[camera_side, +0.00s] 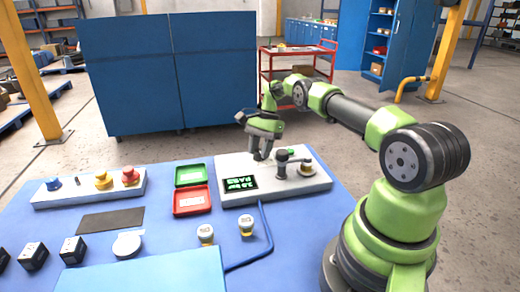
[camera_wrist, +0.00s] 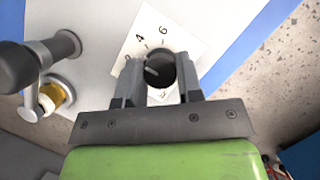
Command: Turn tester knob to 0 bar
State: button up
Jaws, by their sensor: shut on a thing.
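The tester (camera_side: 300,186) is a light grey box at the back of the blue table. Its lit display (camera_side: 240,183) shows green text, too small to read surely. In the wrist view, the dark round knob (camera_wrist: 162,66) sits on a white scale label (camera_wrist: 137,41) with the figures 4 and 6 visible. A pale mark shows on the knob; the rest of the scale is mostly hidden. My gripper (camera_side: 261,156) points down at the tester's back. In the wrist view, its fingers (camera_wrist: 160,75) are shut on the knob, one on each side.
A dark clamp handle (camera_side: 283,157) and a brass-coloured fitting (camera_side: 306,169) stand on the tester, right of my gripper. Green (camera_side: 191,175) and red (camera_side: 192,201) trays lie to its left. Small valves (camera_side: 246,225) and a blue cable (camera_side: 262,240) are in front.

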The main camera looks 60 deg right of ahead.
jog(key=shift+a, duration=0.1)
jog(key=o, duration=0.9)
jog(key=shift+v, duration=1.5)
jog(key=shift+r, duration=3.5)
